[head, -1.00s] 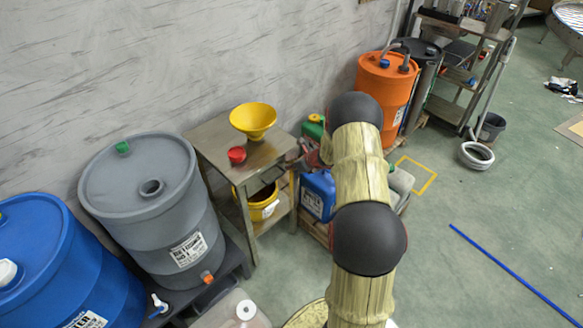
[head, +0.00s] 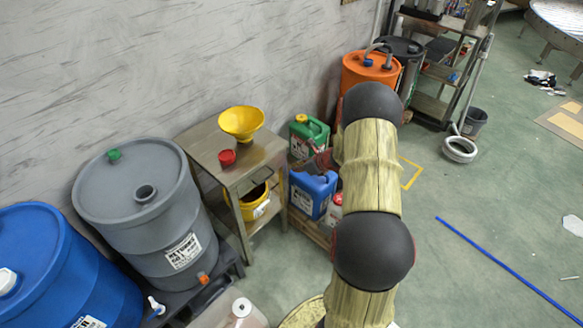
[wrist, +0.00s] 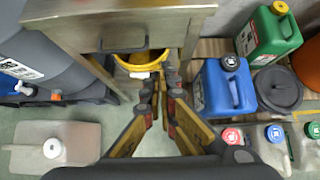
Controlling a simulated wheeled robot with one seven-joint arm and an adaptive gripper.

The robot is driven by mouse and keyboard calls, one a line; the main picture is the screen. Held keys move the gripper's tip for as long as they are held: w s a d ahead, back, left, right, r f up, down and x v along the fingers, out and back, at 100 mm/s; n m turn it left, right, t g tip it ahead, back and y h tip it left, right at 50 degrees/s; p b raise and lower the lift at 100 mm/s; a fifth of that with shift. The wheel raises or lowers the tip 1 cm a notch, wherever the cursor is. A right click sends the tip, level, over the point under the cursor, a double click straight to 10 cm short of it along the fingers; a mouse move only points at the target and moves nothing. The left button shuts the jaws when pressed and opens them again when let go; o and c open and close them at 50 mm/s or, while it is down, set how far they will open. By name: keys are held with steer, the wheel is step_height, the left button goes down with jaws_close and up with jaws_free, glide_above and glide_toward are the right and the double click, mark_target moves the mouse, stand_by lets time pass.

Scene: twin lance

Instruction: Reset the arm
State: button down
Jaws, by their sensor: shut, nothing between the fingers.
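My arm (head: 370,165), in pale ribbed covers with black round joints, rises through the middle of the head view and hides part of the floor behind it. My gripper (wrist: 163,88) is at the centre of the wrist view, its yellow and dark fingers together with nothing between them. It points at the steel table's front, close to the yellow bucket (wrist: 145,66) on the lower shelf; I cannot tell whether they touch. In the head view only a dark reddish part beside the arm seems to be the gripper.
The steel table (head: 205,145) carries a yellow funnel (head: 241,122) and a red cap (head: 227,158). A grey drum (head: 140,200) and a blue drum (head: 60,270) stand left. A blue jug (wrist: 225,88) and green can (wrist: 270,35) are right of my gripper. Open floor lies right, with a blue rod (head: 500,263).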

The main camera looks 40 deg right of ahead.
steer(key=shift+s+r, duration=0.25)
steer(key=shift+s, duration=0.1)
